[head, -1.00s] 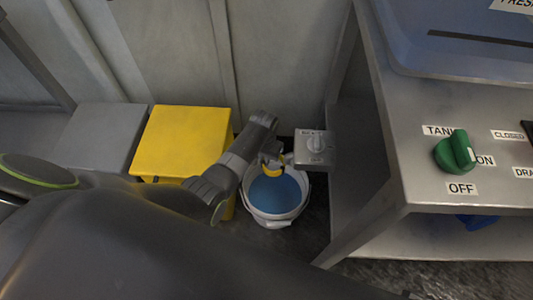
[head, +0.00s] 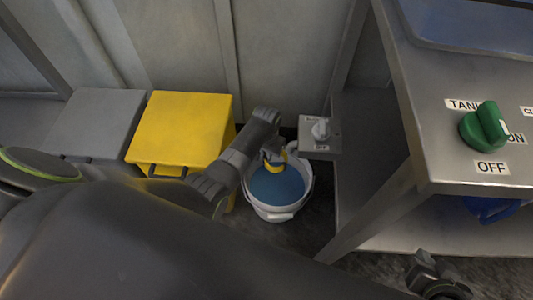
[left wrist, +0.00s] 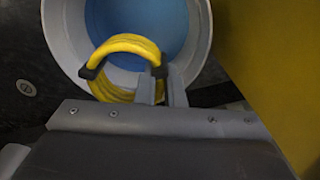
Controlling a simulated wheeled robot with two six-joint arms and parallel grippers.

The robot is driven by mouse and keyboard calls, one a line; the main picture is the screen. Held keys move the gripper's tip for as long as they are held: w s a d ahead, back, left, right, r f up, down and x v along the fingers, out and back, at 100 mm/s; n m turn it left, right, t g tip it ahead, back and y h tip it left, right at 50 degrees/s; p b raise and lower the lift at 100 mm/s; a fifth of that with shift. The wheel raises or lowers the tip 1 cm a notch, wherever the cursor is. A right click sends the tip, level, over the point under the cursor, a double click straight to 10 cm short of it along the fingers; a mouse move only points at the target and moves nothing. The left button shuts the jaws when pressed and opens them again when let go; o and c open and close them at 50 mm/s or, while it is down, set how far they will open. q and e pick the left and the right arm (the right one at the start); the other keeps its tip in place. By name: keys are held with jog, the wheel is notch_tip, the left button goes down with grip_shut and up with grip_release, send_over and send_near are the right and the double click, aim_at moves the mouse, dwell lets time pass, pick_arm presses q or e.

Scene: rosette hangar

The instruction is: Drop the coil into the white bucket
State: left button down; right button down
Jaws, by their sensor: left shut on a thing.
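The yellow coil (head: 274,168) is held in my left gripper (head: 272,158), which is shut on it over the white bucket (head: 303,193). In the left wrist view the coil (left wrist: 125,41) has dark ties and overlaps the near part of the bucket's rim and opening. The bucket (left wrist: 60,42) has a blue surface inside. How high the coil is above that surface is hard to tell. Part of a dark gripper, my right one (head: 437,284), shows at the bottom right edge, and its jaws are unclear.
A yellow bin (head: 183,128) and a grey bin (head: 100,122) stand left of the bucket. A small grey box with a knob (head: 320,132) is just behind it at the right. A metal bench (head: 440,140) with a green knob (head: 484,128) stands at the right.

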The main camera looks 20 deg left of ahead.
pick_arm(q)
jog(key=shift+f+b, duration=0.7)
jog(key=shift+f, duration=0.15)
pick_arm(e)
jog(key=w+d+r+t+h, duration=0.1)
jog(key=w+r+t, duration=0.4)
jog(key=r, duration=0.4)
jog(key=shift+w+d+t, duration=0.2)
jog(key=shift+w+t, duration=0.1)
jog(key=shift+t, duration=0.3)
pick_arm(q)
jog(key=c, duration=1.5)
grip_release()
jog(key=shift+o, duration=0.2)
pick_arm(e)
jog(key=shift+f, duration=0.1)
